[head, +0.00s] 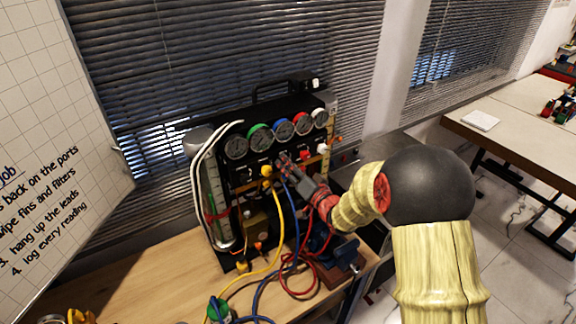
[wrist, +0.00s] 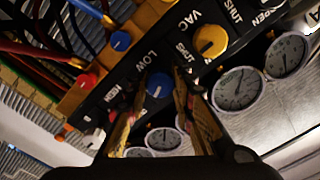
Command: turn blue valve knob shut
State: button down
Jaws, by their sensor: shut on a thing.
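The blue valve knob (wrist: 158,86) sits on the black panel of the gauge rig (wrist: 215,70), between my two fingertips in the wrist view. My gripper (wrist: 160,80) is shut on it, with one finger on each side. "LOW" and "SHUT" labels show near the knob, but I cannot tell its exact turn angle. In the head view my gripper (head: 288,163) reaches the panel below the row of gauges and hides the blue knob.
Yellow, blue and red hoses (head: 276,225) hang below on the wooden bench (head: 180,265).

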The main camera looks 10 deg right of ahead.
jog(key=shift+m, duration=2.2)
jog(key=c, duration=1.5)
grip_release()
jog(key=v, duration=1.2)
